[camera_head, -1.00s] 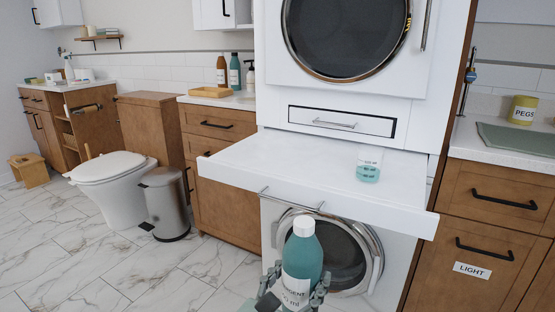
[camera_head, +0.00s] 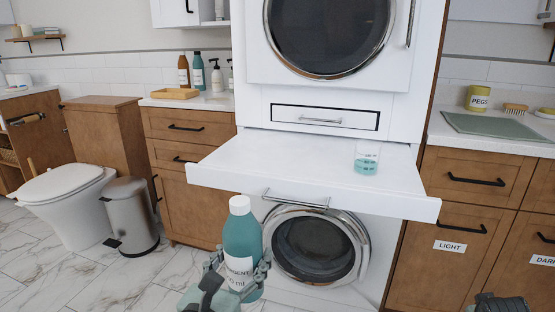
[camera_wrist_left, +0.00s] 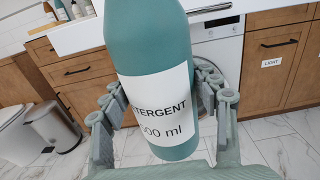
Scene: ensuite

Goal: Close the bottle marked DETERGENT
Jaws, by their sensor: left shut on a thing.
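The teal DETERGENT bottle (camera_head: 242,240) stands roughly upright in front of the pull-out shelf, with a white cap (camera_head: 239,204) on its top. Whether the cap is tight cannot be told. My left gripper (camera_head: 238,268) is shut around the bottle's lower body, at its white label. In the left wrist view the bottle (camera_wrist_left: 155,40) fills the middle between the fingers, label facing the camera; its top is out of frame. A dark part at the lower right edge, probably my right gripper (camera_head: 492,303), shows only in part; its jaws cannot be made out.
A white pull-out shelf (camera_head: 290,168) juts out below the dryer and bears a clear cup (camera_head: 366,160) with teal liquid. A washer (camera_head: 315,245) is below. A bin (camera_head: 130,215) and toilet (camera_head: 70,200) stand left. Cabinets with a LIGHT label (camera_head: 450,246) are right.

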